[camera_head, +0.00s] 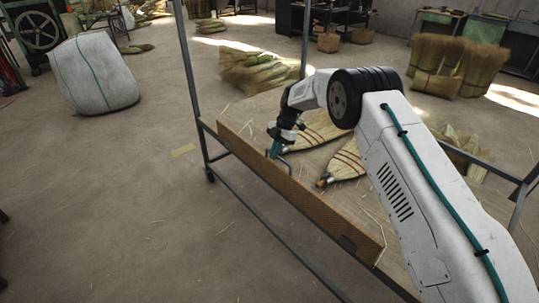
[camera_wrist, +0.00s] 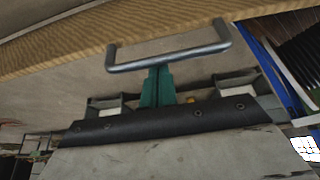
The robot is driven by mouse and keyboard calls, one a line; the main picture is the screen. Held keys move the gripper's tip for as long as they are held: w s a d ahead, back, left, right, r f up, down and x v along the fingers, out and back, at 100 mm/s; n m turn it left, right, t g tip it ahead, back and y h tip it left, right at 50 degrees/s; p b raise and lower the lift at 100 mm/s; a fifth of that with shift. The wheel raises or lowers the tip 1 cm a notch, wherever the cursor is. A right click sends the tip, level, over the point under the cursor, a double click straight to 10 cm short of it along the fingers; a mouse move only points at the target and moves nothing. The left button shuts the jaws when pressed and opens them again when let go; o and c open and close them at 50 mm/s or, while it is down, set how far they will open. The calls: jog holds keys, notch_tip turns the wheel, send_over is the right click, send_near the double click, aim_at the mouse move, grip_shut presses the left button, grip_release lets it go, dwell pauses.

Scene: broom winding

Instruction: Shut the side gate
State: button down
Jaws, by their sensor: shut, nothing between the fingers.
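The side gate (camera_head: 300,195) is a long brown board along the near left side of a metal-framed cart. I cannot tell whether it stands fully upright or leans. A grey U-shaped handle (camera_wrist: 170,58) is fixed to it; in the head view the handle (camera_head: 287,163) shows just beyond the board's top edge. My gripper (camera_head: 274,153) has teal fingers and is at this handle. In the wrist view the shut fingers (camera_wrist: 157,72) reach up to the middle of the bar, with nothing between them. Whether they touch the bar is unclear.
Brooms (camera_head: 345,160) lie on the cart bed behind the gate, near my arm. Cart posts (camera_head: 190,70) rise beside the gate. A white sack (camera_head: 93,75) stands at the left. The floor in front of the cart is clear.

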jog(key=shift+w+d, duration=0.2)
jog(key=shift+w+d, duration=0.1)
dwell(0.4)
